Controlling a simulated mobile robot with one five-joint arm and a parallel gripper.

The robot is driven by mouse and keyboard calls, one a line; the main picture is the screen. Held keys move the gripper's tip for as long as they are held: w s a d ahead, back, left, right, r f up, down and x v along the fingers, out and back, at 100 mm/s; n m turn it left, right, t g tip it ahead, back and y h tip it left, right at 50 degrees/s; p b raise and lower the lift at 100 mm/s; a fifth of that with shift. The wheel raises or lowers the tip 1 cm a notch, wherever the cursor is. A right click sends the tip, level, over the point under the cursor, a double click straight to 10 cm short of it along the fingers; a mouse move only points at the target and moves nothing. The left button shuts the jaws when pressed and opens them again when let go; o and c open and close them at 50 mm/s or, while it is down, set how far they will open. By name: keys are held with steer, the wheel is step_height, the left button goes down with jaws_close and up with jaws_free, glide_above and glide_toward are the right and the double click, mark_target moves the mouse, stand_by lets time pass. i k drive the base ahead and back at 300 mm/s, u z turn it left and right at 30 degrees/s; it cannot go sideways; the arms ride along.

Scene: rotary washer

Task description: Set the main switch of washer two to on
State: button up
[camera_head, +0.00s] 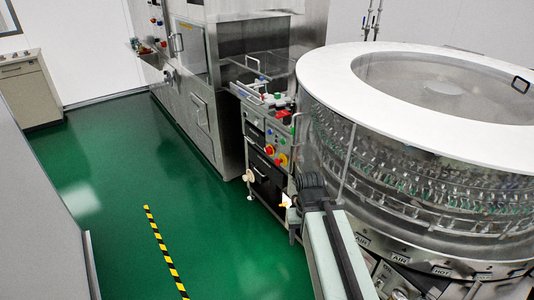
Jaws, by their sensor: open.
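Washer two is probably the large round machine (420,57) with a white ring top and clear wall at right; no number is legible. On the grey control panel (257,135) at its left is a yellow switch with a red middle (283,160), which looks like a main switch. A red round knob (269,149) sits just up and left of it. The switch's setting is too small to read. My arm reaches up from the lower right. My gripper (287,201) is open, below and near the panel, partly hidden by my arm. It appears apart from the switch.
A steel cabinet machine (205,85) stands behind the panel. Labelled panels (400,258) line the round machine's base, close to my arm. Green floor (140,170) is free at left, with a yellow-black strip (163,250). A grey cabinet (28,90) stands far left.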

mark_target(268, 149)
steer(key=z, duration=0.45)
steer(key=k, duration=1.35)
steer(key=z, duration=0.35)
steer(key=i, duration=1.35)
steer(key=u, duration=0.95)
steer(key=i, duration=1.75)
steer(key=u, duration=1.8)
steer(key=i, duration=1.25)
steer(key=u, duration=0.05)
steer(key=k, duration=0.6)
steer(key=u, duration=0.05)
